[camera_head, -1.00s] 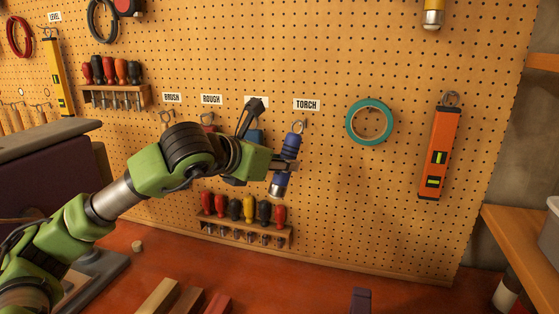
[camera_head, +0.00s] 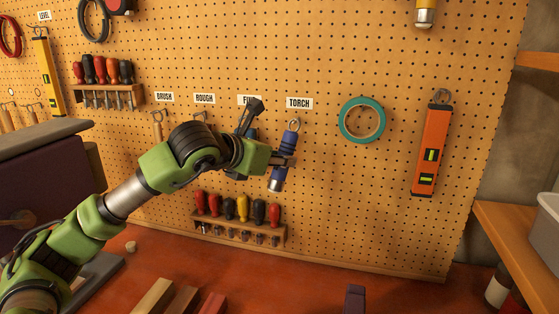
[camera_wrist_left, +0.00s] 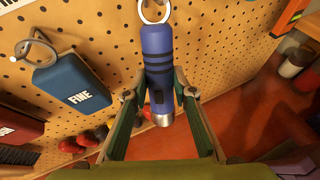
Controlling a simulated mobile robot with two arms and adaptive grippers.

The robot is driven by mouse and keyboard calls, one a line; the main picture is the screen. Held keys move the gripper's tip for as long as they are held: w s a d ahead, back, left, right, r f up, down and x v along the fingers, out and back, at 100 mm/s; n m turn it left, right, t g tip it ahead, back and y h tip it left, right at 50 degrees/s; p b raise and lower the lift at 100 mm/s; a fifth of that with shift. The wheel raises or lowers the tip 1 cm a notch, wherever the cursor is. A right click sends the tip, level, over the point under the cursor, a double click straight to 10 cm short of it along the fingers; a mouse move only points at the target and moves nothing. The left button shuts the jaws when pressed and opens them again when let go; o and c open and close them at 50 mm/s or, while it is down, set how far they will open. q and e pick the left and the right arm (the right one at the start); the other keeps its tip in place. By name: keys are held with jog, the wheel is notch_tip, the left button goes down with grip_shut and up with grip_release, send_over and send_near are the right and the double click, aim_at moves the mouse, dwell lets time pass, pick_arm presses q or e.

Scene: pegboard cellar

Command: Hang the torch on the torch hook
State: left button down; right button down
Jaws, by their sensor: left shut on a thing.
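The torch (camera_head: 290,145) is blue with dark bands, a metal end at the bottom and a ring at the top. It hangs nearly upright, slightly tilted, in front of the pegboard just below the TORCH label (camera_head: 299,103). My left gripper (camera_head: 283,163) is shut on the torch's body. In the left wrist view the torch (camera_wrist_left: 158,50) sits between the two fingers of the gripper (camera_wrist_left: 160,97), its ring at the top edge. The torch hook is not clearly distinguishable at the ring, so I cannot tell whether the ring is around it. My right gripper is not in view.
A blue block marked FINE (camera_wrist_left: 75,85) hangs left of the torch. Below is a rack (camera_head: 240,232) of screwdrivers. Right of the torch are a teal tape roll (camera_head: 346,131) and an orange level (camera_head: 431,150); bare pegboard lies between.

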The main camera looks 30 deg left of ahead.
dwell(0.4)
pick_arm(q)
jog(key=c, duration=1.6)
grip_release()
jog(key=shift+v, duration=6)
